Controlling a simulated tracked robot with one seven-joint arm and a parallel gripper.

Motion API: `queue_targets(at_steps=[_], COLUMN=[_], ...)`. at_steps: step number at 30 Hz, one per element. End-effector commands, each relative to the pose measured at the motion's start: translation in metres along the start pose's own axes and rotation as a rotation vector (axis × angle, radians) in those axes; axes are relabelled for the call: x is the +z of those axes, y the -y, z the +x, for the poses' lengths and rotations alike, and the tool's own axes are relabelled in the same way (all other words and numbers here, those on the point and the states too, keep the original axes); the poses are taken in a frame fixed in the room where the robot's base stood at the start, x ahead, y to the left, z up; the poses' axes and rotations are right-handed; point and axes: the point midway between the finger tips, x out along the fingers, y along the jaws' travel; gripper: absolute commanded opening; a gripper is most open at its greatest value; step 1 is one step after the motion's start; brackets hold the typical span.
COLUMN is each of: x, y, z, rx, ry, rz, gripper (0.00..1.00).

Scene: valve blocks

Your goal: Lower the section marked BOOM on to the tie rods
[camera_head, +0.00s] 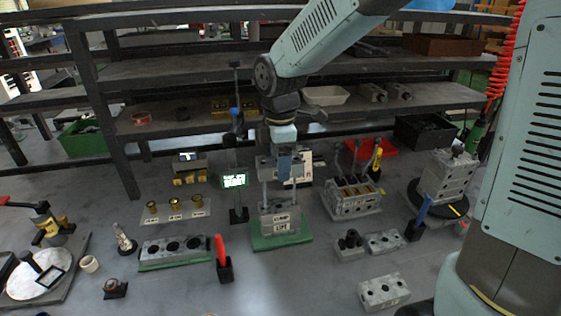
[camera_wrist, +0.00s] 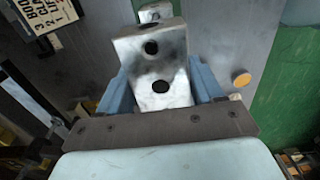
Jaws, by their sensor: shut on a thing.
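My gripper (camera_head: 284,160) is shut on a grey metal section (camera_head: 265,168), held level above a green base plate (camera_head: 281,241). In the wrist view the held section (camera_wrist: 155,68) shows two dark holes and sits between my blue fingers (camera_wrist: 160,88). No BOOM marking is readable on it. A grey section marked LIFT (camera_head: 281,222) stands on the green plate. Upright tie rods (camera_head: 264,194) rise from it toward the held section's underside. I cannot tell whether their tops are inside its holes.
A multi-bore valve block (camera_head: 352,198) with levers stands to the right. Loose grey blocks (camera_head: 384,293) lie at front right, and a long block (camera_head: 174,250) at front left. Shelves (camera_head: 180,70) run behind.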

Motion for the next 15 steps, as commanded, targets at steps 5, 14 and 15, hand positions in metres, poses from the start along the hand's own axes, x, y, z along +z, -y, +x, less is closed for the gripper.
queue_targets(at_steps=[5,14,15], x=[0.0000,0.0010,0.0011], y=[-0.0002,-0.0004,-0.0004], z=[-0.0004,0.0033,0.0041], rx=[0.001,0.001,0.001], ry=[0.000,0.000,0.000], rz=[0.000,0.001,0.002], gripper=[0.16,0.16,0.16])
